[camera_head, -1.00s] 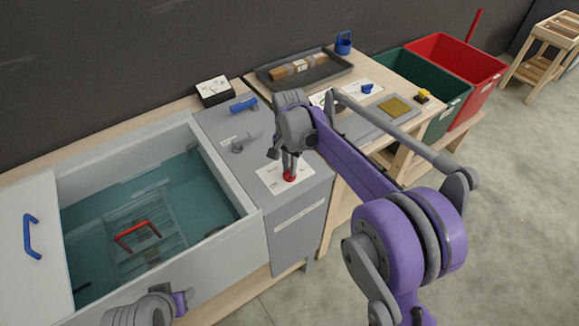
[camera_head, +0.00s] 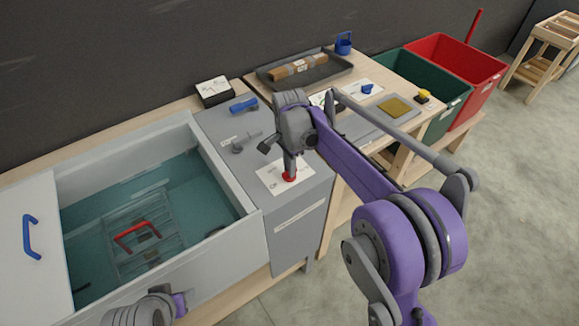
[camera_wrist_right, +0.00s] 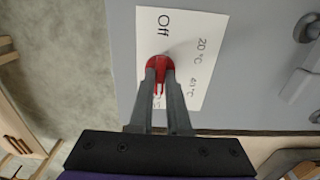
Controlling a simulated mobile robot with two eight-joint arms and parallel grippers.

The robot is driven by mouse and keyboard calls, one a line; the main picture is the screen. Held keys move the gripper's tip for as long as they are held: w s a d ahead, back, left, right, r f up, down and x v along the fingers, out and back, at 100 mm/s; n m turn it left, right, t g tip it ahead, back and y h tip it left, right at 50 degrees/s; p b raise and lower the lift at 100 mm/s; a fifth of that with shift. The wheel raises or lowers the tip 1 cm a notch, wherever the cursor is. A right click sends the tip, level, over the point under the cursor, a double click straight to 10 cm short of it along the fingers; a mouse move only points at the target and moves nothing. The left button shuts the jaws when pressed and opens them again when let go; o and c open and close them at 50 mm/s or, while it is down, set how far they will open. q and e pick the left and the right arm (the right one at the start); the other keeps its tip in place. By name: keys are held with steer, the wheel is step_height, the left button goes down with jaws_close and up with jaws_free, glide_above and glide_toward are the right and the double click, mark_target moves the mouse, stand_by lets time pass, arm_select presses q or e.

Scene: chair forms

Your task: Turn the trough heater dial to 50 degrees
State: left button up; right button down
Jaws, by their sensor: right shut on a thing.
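The red heater dial (camera_head: 289,177) sits on a white label card (camera_head: 272,178) on top of the grey heater cabinet (camera_head: 300,203), right of the trough. My right gripper (camera_head: 289,172) points down and is shut on the dial. In the right wrist view the two fingers (camera_wrist_right: 160,77) are around the red dial (camera_wrist_right: 160,63). The card (camera_wrist_right: 184,40) there reads "Off", "20 °C" and what looks like "40 °C"; further marks are partly hidden behind the fingers. I cannot tell which mark the dial points to. Fingers of my left gripper do not show.
The trough (camera_head: 250,226) holds water and a rack with a red handle (camera_head: 137,232). A grey lever (camera_head: 240,147) and a blue-handled thing (camera_head: 243,104) lie behind the dial. A workbench with a tray (camera_head: 268,84) stands behind right, with green and red bins beyond.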

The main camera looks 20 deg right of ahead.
steer(key=c, duration=0.9)
jaws_free()
steer(key=shift+r, duration=0.1)
step_height(320, 180, up, 11)
steer(key=shift+f+p, duration=0.15)
steer(key=shift+p, duration=0.2)
